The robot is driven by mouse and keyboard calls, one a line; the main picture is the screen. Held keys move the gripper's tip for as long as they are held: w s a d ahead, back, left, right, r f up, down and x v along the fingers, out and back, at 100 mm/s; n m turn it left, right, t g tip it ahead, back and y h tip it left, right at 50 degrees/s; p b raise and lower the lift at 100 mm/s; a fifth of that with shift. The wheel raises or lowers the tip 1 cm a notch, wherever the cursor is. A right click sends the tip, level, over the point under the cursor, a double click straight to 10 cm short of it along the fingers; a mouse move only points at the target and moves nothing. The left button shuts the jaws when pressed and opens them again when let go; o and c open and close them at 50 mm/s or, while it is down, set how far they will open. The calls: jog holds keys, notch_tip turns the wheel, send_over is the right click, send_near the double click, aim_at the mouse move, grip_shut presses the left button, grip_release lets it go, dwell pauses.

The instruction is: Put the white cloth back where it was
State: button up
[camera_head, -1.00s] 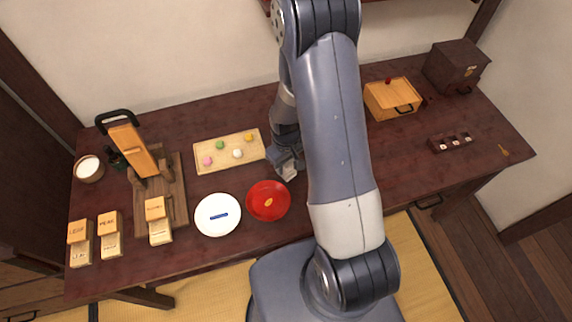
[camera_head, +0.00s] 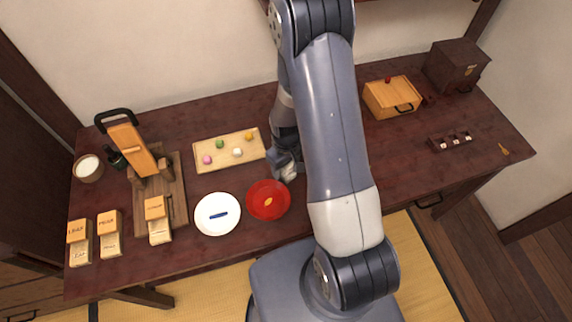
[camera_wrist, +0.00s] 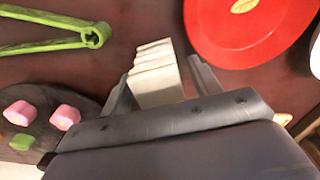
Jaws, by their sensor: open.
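The white cloth (camera_wrist: 157,76) shows in the wrist view as a folded, ridged off-white strip. It lies between the two fingers of my gripper (camera_wrist: 160,68), which are apart on either side of it, with a gap visible to the right finger. In the head view my gripper (camera_head: 286,166) is low over the dark table, just above and right of the red plate (camera_head: 268,200). A small pale part of the cloth (camera_head: 291,174) shows at its tip there. The red plate also shows in the wrist view (camera_wrist: 240,38), to the right of the cloth.
In the wrist view, green tongs (camera_wrist: 45,35) and a dark round board (camera_wrist: 85,112) with pink and green pieces lie left.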

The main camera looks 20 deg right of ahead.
notch_tip(320, 180, up, 12)
jog(key=shift+r+b, duration=0.15)
jog(key=shift+b, duration=0.15)
dwell(0.4)
